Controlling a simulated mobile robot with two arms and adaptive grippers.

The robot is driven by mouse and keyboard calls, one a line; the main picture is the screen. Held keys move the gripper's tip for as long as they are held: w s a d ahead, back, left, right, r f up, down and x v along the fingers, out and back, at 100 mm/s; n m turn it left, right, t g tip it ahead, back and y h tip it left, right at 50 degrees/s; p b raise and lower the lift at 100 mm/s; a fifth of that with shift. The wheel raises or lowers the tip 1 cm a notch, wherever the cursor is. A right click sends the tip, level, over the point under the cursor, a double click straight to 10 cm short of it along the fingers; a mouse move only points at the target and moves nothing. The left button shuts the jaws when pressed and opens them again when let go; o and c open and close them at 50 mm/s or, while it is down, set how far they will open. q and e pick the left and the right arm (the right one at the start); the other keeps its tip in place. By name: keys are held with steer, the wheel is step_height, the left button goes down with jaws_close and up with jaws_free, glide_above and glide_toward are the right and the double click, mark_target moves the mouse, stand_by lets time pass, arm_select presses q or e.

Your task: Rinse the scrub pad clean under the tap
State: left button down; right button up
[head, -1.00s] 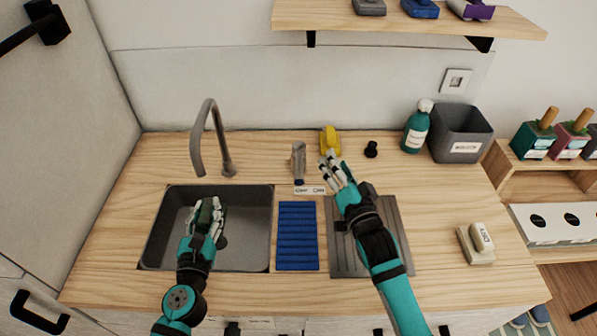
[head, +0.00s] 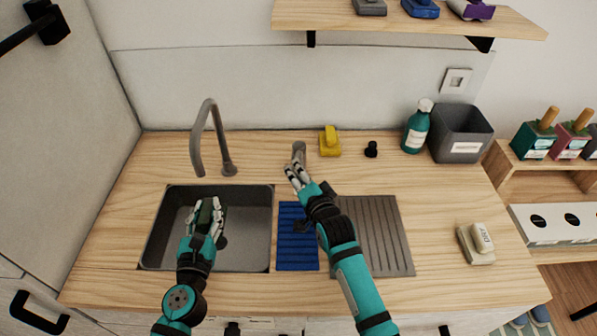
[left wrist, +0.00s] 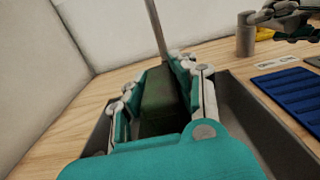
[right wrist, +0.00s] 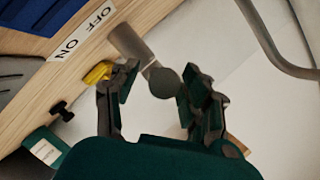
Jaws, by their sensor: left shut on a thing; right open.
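My left gripper (head: 207,207) is inside the dark sink basin (head: 255,210), shut on the dark green scrub pad (left wrist: 160,98). The pad is mostly hidden by the fingers in the head view. The curved grey tap (head: 198,145) arches over the back of the basin; no water shows. A grey cylindrical tap handle (head: 299,147) stands right of the tap; it also shows in the right wrist view (right wrist: 130,42), beside an OFF/ON label (right wrist: 82,31). My right gripper (head: 294,174) is open, with the handle's end between its fingers in the right wrist view; contact is unclear.
A blue ribbed mat (head: 297,256) and a grey ridged drainboard (head: 385,240) lie right of the sink. A yellow object (head: 330,143), a small black knob (head: 371,149), a teal bottle (head: 416,130) and a grey bin (head: 462,135) stand behind.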

steer(key=shift+x, duration=0.8)
jaws_close()
